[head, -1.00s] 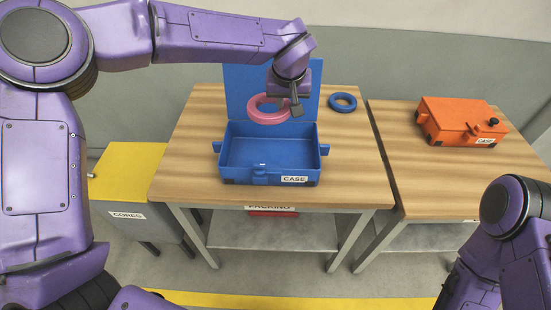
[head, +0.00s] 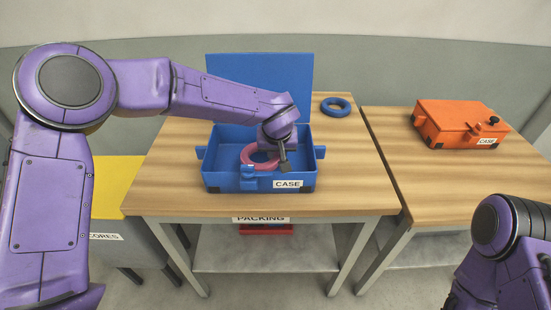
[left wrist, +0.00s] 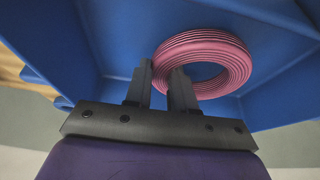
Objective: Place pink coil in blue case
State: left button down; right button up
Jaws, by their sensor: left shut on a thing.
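The pink coil (head: 249,157) is a ring inside the open blue case (head: 222,180) on the wooden table. My left gripper (head: 284,163) reaches down into the case and is shut on the coil's rim. In the left wrist view the coil (left wrist: 212,57) shows with its ribbed side, and the fingers of my left gripper (left wrist: 165,80) grip its near edge, with the blue case (left wrist: 110,35) around it. Whether the coil touches the case floor cannot be told. The case's lid (head: 260,85) stands up at the back. My right gripper is not in view.
A blue ring (head: 336,107) lies on the table (head: 345,170) behind and right of the case. A closed orange case (head: 460,120) stands on the right-hand table. A yellow-topped stand (head: 107,190) is at the left.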

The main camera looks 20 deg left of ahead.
pick_arm(q)
jog(key=shift+f, duration=0.85)
jog(key=c, duration=1)
grip_release()
jog(key=shift+f, duration=0.1)
jog(key=shift+o, duration=0.2)
jog(key=v, duration=1.2)
